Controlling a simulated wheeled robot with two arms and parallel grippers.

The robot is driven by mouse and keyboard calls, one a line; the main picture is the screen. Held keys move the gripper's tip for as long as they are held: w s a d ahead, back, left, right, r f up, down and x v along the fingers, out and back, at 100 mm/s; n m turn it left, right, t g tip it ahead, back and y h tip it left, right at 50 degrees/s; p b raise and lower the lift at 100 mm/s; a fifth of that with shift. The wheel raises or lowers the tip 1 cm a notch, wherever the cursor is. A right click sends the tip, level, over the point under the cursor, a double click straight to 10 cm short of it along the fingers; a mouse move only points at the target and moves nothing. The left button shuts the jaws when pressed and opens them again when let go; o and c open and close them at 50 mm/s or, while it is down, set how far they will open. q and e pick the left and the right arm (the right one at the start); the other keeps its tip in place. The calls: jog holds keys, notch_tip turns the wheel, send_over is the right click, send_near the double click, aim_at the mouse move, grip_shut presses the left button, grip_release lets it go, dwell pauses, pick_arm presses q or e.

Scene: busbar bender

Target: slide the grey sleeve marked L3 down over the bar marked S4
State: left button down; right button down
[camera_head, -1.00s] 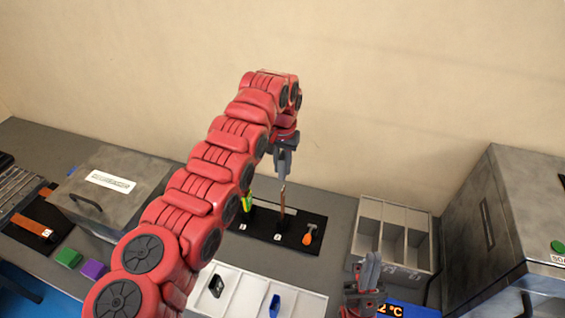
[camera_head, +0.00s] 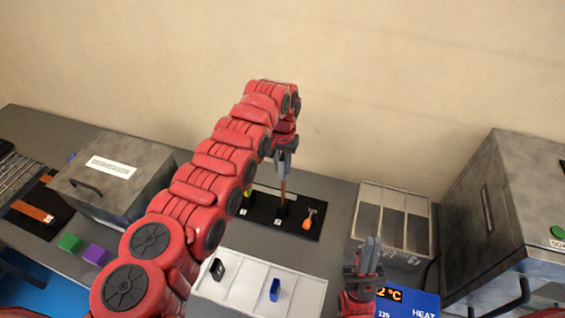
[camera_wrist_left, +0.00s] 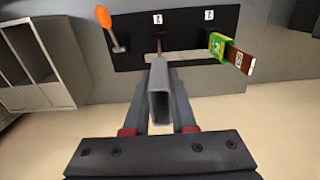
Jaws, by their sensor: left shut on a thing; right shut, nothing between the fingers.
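My left gripper (camera_head: 285,160) is shut on a grey sleeve, a hollow rectangular tube. The sleeve (camera_wrist_left: 158,98) shows between the fingers in the left wrist view, one open end towards the camera; its L3 mark is not visible. A thin copper-brown bar (camera_head: 283,187) stands upright on the black board (camera_head: 262,221), directly below the left gripper. In the wrist view part of this bar (camera_wrist_left: 159,46) shows just beyond the sleeve, in line with it. I cannot tell whether its tip is inside the sleeve, nor read S4. My right gripper (camera_head: 367,252) is shut and empty, at the lower right.
Beside it stands another bar (camera_wrist_left: 240,61) with a green-yellow sleeve (camera_wrist_left: 219,46). An orange-handled tool (camera_head: 307,220) is at the board's right. A white tray (camera_head: 245,288), grey compartment bin (camera_head: 366,232), and large metal boxes (camera_head: 110,187) (camera_head: 530,215) stand around.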

pick_arm(q)
jog(key=shift+f+b, duration=1.3)
jog(key=shift+f, duration=0.65)
jog(key=shift+c, duration=0.9)
grip_release()
jog(key=shift+r+p, duration=0.6)
jog(key=shift+r, duration=1)
notch_tip(320, 180, up, 2)
jog(key=shift+r, duration=1.45)
